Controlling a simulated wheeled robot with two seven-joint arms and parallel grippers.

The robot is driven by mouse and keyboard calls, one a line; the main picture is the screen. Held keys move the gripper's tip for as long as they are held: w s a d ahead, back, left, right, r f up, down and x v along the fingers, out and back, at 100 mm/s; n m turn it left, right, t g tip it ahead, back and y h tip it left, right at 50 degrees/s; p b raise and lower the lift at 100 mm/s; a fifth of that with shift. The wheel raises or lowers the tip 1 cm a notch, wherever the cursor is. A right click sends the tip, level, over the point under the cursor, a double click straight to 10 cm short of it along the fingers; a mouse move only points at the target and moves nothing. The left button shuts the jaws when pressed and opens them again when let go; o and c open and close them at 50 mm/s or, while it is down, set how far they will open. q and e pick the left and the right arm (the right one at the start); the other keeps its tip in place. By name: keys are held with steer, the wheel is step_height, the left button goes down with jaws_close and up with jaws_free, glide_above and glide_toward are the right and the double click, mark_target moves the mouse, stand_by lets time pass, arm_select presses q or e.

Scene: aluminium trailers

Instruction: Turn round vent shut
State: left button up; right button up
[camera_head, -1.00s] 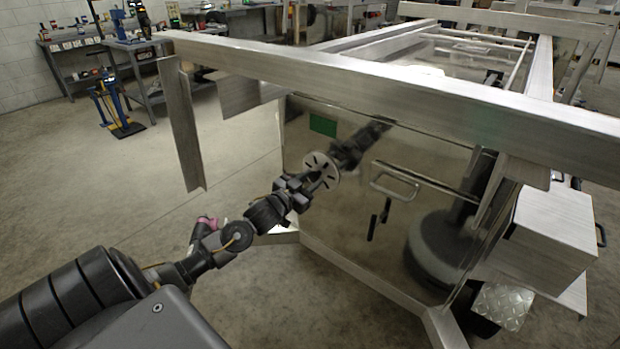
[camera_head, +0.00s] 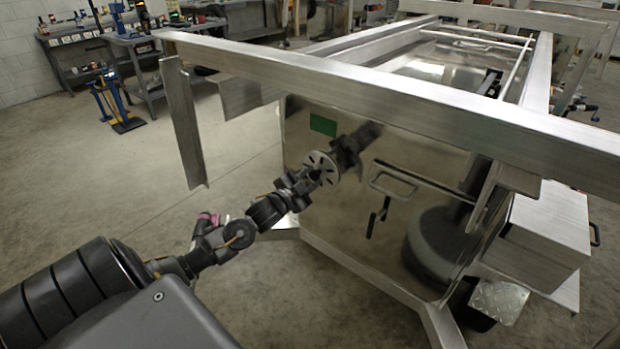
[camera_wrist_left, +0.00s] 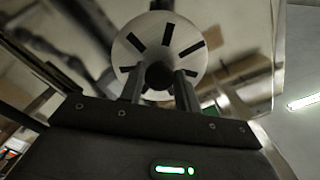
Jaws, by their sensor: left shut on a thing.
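The round vent (camera_head: 323,167) is a pale metal disc with dark radial slots on the shiny trailer panel. It fills the upper middle of the left wrist view (camera_wrist_left: 190,45), with several dark slots showing around a dark central knob (camera_wrist_left: 159,75). My left gripper (camera_head: 312,176) reaches the vent from the lower left. In the left wrist view its two fingers (camera_wrist_left: 159,88) stand on either side of the knob and are shut on it. The lower part of the disc is hidden behind the fingers and gripper body. My right gripper is not seen.
The mirror-like trailer panel (camera_head: 350,225) carries a handle (camera_head: 393,185) right of the vent and reflects my arm. An aluminium frame beam (camera_head: 400,90) runs above, with a hanging metal strip (camera_head: 183,122) at left. Open floor (camera_head: 90,190) lies to the left.

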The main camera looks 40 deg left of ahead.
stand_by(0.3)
arm_select(q)
steer(key=o, duration=1)
steer(key=shift+c, duration=0.2)
steer(key=shift+s, duration=0.1)
steer(key=s, duration=1)
steer(key=shift+s+d, duration=0.15)
steer(key=shift+s, duration=0.2)
